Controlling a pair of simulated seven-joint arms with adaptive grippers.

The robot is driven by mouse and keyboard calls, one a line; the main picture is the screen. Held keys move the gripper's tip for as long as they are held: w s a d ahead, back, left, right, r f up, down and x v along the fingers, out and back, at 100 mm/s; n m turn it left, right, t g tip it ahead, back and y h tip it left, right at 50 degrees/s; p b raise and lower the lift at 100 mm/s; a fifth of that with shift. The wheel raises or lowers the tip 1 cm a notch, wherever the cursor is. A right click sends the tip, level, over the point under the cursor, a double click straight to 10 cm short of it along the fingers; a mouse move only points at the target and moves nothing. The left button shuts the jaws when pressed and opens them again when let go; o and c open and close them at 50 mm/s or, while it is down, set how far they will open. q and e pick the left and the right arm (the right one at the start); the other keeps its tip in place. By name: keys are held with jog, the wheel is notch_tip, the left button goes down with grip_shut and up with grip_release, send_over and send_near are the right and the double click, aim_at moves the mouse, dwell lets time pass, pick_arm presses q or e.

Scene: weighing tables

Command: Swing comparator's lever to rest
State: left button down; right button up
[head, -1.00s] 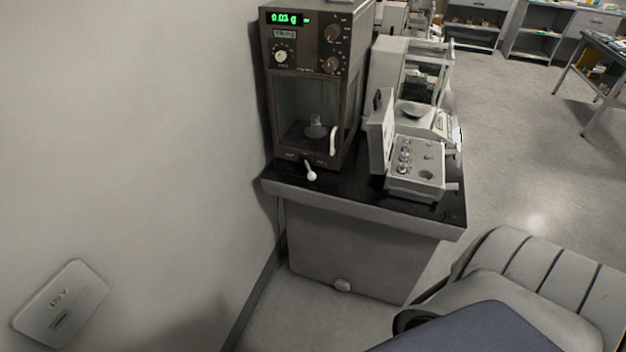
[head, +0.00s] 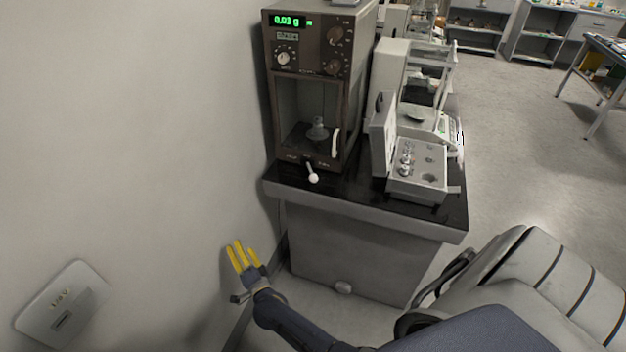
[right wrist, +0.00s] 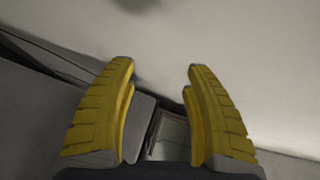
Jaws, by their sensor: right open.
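The comparator (head: 306,130) is a tall dark cabinet with a glass front, standing on the black-topped table against the wall. Its green display reads 0.03 g. Its lever (head: 313,178) is a short stem with a white knob at the bottom front, pointing down and slightly right. A small weight (head: 318,130) sits on the pan inside. My right gripper (head: 243,252) has yellow fingers and is open and empty, below and left of the lever, near the wall and apart from the cabinet. In the right wrist view its fingers (right wrist: 160,85) are spread with nothing between them. My left gripper is not in view.
An open case with weights (head: 418,180) stands right of the comparator, with another balance (head: 420,112) behind. The table's front edge (head: 350,212) lies between my gripper and the lever. A padded chair (head: 540,280) fills the lower right. A plate (head: 62,308) is at lower left.

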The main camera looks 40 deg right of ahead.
jog(key=w+d+r+m+h, duration=0.1)
jog(key=d+r+m+h, duration=0.35)
jog(key=r+m, duration=0.35)
jog(key=d+r+m+h, duration=0.4)
jog(key=r+m+h, duration=0.2)
jog(key=r+m, duration=0.25)
jog(key=m+g+h, duration=0.4)
jog(key=m+g, duration=0.6)
jog(key=m, duration=0.7)
send_near(312, 181)
jog(key=x, duration=1.1)
jog(key=shift+w, duration=0.1)
grip_shut()
